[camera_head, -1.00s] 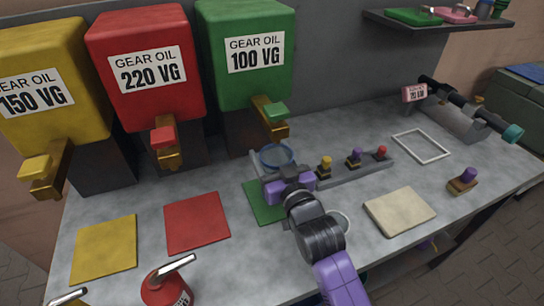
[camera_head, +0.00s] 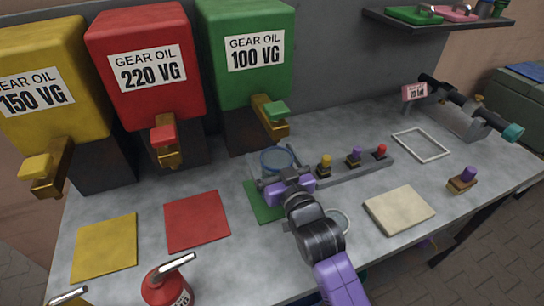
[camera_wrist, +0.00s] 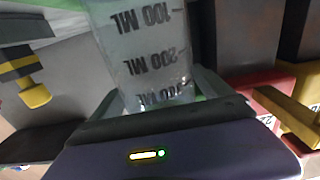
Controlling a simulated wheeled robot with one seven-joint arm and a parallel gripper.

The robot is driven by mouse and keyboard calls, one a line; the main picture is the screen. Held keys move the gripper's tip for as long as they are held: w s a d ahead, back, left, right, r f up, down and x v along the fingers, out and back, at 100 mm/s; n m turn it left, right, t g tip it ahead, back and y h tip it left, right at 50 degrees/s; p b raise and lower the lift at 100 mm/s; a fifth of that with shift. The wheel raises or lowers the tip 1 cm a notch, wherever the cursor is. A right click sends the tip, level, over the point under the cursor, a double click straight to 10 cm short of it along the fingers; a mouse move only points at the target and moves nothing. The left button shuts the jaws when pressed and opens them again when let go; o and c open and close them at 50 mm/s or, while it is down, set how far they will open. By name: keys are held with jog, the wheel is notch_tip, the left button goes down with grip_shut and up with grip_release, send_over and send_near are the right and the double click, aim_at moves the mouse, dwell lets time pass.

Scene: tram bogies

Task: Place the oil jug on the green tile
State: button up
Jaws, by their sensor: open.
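The oil jug (camera_head: 277,158) is clear, with a blue rim and a volume scale. In the head view it stands upright just beyond my gripper (camera_head: 283,174), which hides its lower part. The green tile (camera_head: 264,207) lies on the bench below and in front of the jug, partly covered by my gripper. I cannot tell how much of the jug's base rests on the tile. In the wrist view the jug (camera_wrist: 148,50) stands straight ahead, in front of my open jaws, with its scale facing me.
Yellow (camera_head: 55,75), red (camera_head: 150,75) and green (camera_head: 247,55) oil dispensers stand at the back left. Yellow (camera_head: 105,247) and red (camera_head: 196,221) tiles lie in front. A lever strip (camera_head: 355,168) is close right of my gripper. A beige pad (camera_head: 399,210) lies farther right.

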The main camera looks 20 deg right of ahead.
jog(key=s+b, duration=0.1)
jog(key=s, duration=1.1)
jog(key=shift+r, duration=0.15)
jog(key=s+f+g, duration=0.1)
jog(key=s+f, duration=0.1)
jog(key=s, duration=1.4)
jog(key=s+f+g, duration=0.2)
jog(key=s+f, duration=0.1)
jog(key=s, duration=1.4)
jog(key=shift+s+d, duration=0.15)
jog(key=shift+d, duration=0.15)
